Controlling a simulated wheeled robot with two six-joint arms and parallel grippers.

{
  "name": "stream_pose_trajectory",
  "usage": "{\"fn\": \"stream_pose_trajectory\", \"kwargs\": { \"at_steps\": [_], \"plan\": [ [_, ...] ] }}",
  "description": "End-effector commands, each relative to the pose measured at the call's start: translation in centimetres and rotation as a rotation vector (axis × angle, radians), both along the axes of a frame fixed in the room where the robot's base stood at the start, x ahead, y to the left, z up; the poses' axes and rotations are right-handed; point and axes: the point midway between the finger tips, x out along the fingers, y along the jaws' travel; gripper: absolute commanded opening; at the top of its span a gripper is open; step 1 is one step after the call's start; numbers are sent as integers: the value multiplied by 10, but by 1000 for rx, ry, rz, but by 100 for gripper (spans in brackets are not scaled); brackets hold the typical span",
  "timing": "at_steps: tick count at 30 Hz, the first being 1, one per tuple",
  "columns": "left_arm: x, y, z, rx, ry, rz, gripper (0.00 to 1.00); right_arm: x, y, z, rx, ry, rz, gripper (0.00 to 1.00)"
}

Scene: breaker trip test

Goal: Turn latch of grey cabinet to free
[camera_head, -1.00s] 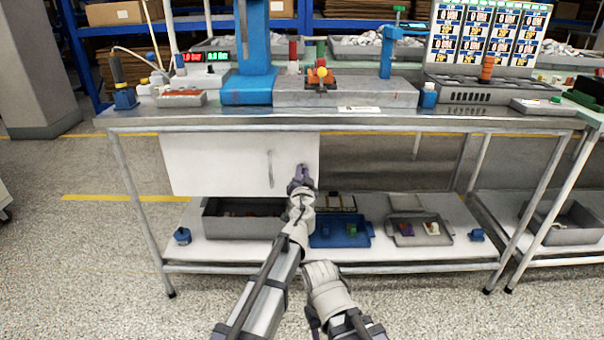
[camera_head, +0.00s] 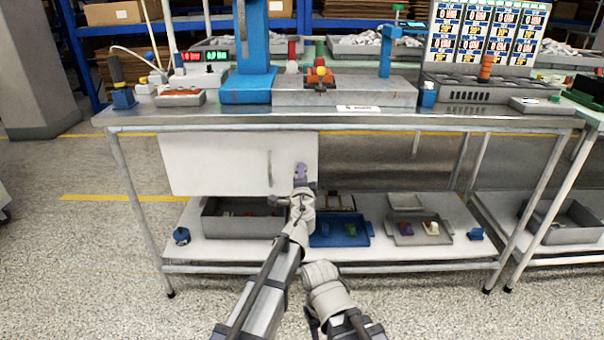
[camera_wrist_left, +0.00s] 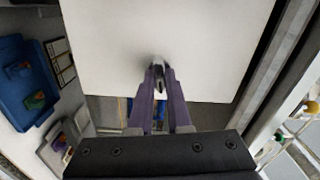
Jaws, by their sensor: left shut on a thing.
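The grey cabinet (camera_head: 215,165) hangs under the workbench, its pale front door facing me, with a vertical handle (camera_head: 269,168) right of its middle. My left gripper (camera_head: 301,172) is at the right part of the door. In the left wrist view its two purple fingers (camera_wrist_left: 159,80) are shut on the small dark latch (camera_wrist_left: 158,64) on the pale door (camera_wrist_left: 205,35). In the head view the gripper and wrist hide the latch. The latch's exact angle is hard to tell. A second pale arm part of mine shows low in the middle, but its gripper is not visible.
The workbench top (camera_head: 455,118) runs above the cabinet. On the lower shelf are a grey bin (camera_head: 215,232), a blue tray (camera_head: 328,241) and a grey tray (camera_head: 404,239). The space right of the cabinet, under the bench, is open.

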Motion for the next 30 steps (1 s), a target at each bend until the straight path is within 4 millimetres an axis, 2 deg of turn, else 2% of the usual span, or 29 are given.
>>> {"fn": "stream_pose_trajectory", "kwargs": {
  "at_steps": [12, 29, 30],
  "plan": [
    [0, 0, -1, 164, 0, 0, 0, 0, 0, -1, 0, 0, 0, 50],
    [0, -1, -1, 187, 0, -1, 0, 0, 0, -1, 0, 0, 0, 50],
    [0, -1, -1, 187, 0, -1, 21, 0, 0, -1, 0, 0, 0, 50]
  ]
}}
